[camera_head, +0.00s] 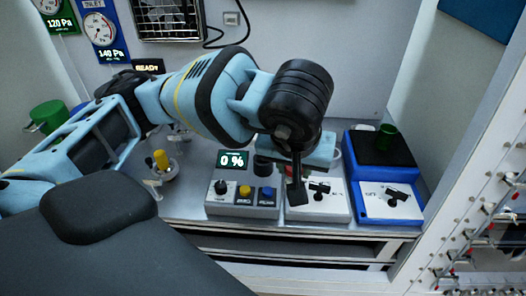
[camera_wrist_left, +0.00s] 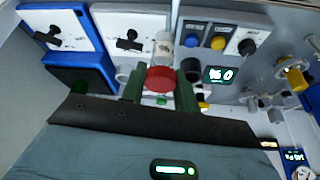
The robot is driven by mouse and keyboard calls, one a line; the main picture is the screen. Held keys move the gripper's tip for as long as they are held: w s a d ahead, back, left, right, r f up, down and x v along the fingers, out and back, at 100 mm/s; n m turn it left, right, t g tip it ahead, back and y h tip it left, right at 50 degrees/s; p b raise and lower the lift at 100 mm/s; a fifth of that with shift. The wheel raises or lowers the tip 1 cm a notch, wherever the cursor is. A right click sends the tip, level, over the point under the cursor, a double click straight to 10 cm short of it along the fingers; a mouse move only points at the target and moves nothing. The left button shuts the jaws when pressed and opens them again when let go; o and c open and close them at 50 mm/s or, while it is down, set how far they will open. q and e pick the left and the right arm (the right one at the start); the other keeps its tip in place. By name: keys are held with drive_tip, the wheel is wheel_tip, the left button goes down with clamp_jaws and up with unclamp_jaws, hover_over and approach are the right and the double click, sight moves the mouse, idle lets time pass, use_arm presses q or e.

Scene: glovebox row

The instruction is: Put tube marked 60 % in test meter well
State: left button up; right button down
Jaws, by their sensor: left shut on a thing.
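My left gripper (camera_head: 296,196) hangs over the bench, in front of the white switch box. In the left wrist view its green fingers (camera_wrist_left: 160,88) are shut on a red-capped clear tube (camera_wrist_left: 160,78). My right gripper is not in view.
A white switch box (camera_head: 318,207) is right of the meter. Farther right is a blue unit (camera_head: 350,150) with a green cup (camera_head: 387,136) on its black top. A yellow-topped fitting (camera_head: 161,160) stands left of the meter. A studded white panel (camera_head: 480,190) bounds the right.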

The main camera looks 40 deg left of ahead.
use_arm(q)
drive_tip(key=w+a, duration=0.1)
drive_tip(key=a, duration=0.2)
drive_tip(key=w+a, duration=0.2)
drive_tip(key=a, duration=0.1)
drive_tip(key=w+a+p, duration=0.1)
drive_tip(key=w+a, duration=0.1)
drive_tip(key=a, duration=0.1)
drive_tip(key=shift+a+f, duration=0.25)
drive_tip(key=shift+f, duration=0.15)
drive_tip(key=a+f, duration=0.1)
drive_tip(key=w+a+f, duration=0.1)
drive_tip(key=f, duration=0.1)
drive_tip(key=shift+f, duration=0.4)
drive_tip(key=shift+d, duration=0.1)
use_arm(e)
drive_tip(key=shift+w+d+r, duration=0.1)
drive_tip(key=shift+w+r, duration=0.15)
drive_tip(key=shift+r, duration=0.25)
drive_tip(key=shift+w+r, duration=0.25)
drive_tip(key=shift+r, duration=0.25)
